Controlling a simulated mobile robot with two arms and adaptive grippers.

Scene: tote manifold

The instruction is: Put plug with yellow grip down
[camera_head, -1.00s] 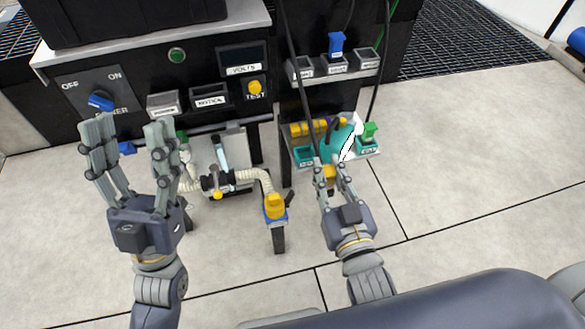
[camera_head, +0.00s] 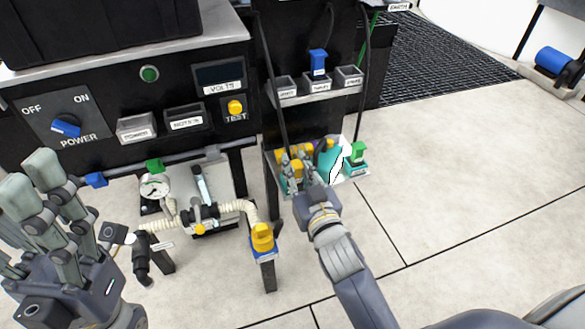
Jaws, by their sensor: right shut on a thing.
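My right gripper (camera_head: 296,170) is shut on the plug with the yellow grip (camera_head: 296,168). The gripper hides much of the plug, so I cannot tell whether the plug touches the shelf. My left gripper (camera_head: 32,182) is open and empty at the left edge of the view.
A blue plug (camera_head: 318,62) stands in the middle holder above.

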